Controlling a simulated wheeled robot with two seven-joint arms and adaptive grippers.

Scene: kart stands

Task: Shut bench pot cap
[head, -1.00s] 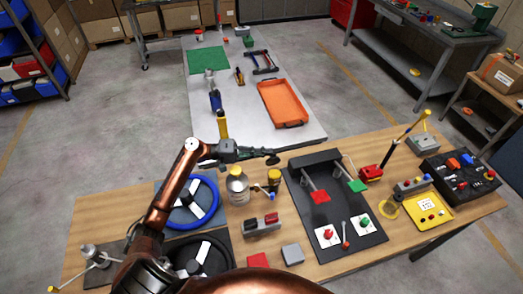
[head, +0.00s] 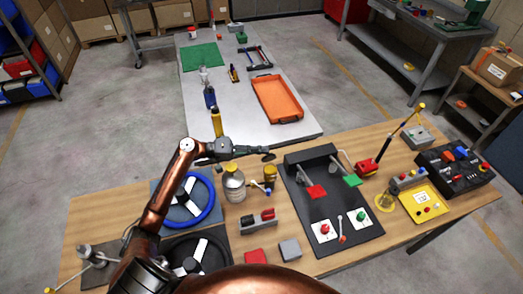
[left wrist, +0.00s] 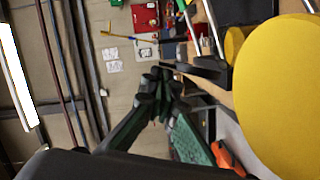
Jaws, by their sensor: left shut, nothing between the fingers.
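The metal bench pot (head: 233,186) stands on the wooden bench, left of the middle in the head view. Its top is small here, and I cannot tell how its cap sits. My left gripper (head: 268,155) reaches in from the left above the back edge of the bench, behind and to the right of the pot. It is shut and empty. Its dark green fingers meet in the left wrist view (left wrist: 163,80). A big yellow round surface (left wrist: 285,80) is close at the right there; I cannot tell what it belongs to. My right gripper is not in view.
A yellow-topped jar (head: 270,174) stands just right of the pot. A blue steering wheel (head: 211,208) lies to its left. A black panel (head: 330,245) with red and green levers is to the right. A grey table (head: 245,125) with an orange tray (head: 277,120) stands behind.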

